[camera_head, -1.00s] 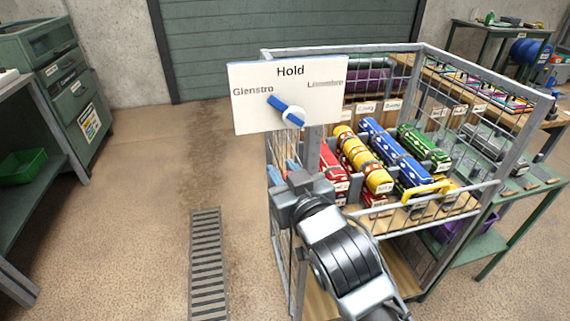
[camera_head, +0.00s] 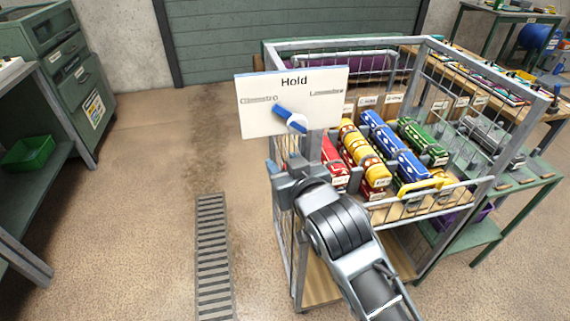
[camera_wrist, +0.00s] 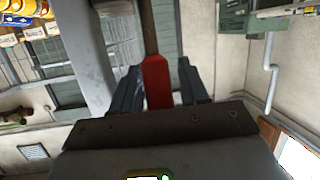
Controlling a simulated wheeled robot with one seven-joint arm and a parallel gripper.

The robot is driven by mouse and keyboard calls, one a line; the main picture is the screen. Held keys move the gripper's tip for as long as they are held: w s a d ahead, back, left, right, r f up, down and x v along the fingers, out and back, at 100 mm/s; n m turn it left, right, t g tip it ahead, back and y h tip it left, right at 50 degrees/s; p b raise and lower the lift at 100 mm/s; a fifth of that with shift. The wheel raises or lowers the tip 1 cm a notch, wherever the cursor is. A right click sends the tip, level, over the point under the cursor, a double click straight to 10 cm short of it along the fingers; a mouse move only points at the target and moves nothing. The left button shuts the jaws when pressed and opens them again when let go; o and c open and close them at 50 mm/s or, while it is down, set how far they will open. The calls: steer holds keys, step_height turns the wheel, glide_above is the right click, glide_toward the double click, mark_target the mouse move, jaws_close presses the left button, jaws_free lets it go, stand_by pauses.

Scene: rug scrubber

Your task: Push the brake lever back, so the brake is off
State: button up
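The brake lever's red grip (camera_wrist: 157,82) shows in the wrist view on a brown rod, between the two fingers of my gripper (camera_wrist: 160,75). The fingers stand on both sides of the grip with narrow gaps, so my gripper looks open around it. In the head view my gripper (camera_head: 280,168) is at the left front corner post of the wire cart (camera_head: 388,218), below the sign.
A white "Hold" sign (camera_head: 258,122) with a blue pointer (camera_head: 288,117) tops the cart corner. Toy vehicles (camera_head: 365,152) fill the cart's shelf. A floor grate (camera_head: 213,255) and open floor lie left. A green bench (camera_head: 545,185) stands close on the right.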

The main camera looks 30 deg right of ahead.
steer(key=shift+o, duration=0.3)
steer(key=shift+s, duration=0.55)
steer(key=b+v, duration=0.1)
steer(key=v, duration=0.5)
steer(key=shift+s+r, duration=0.2)
steer(key=shift+s, duration=0.15)
steer(key=shift+a, duration=0.1)
steer(key=shift+c, duration=0.5)
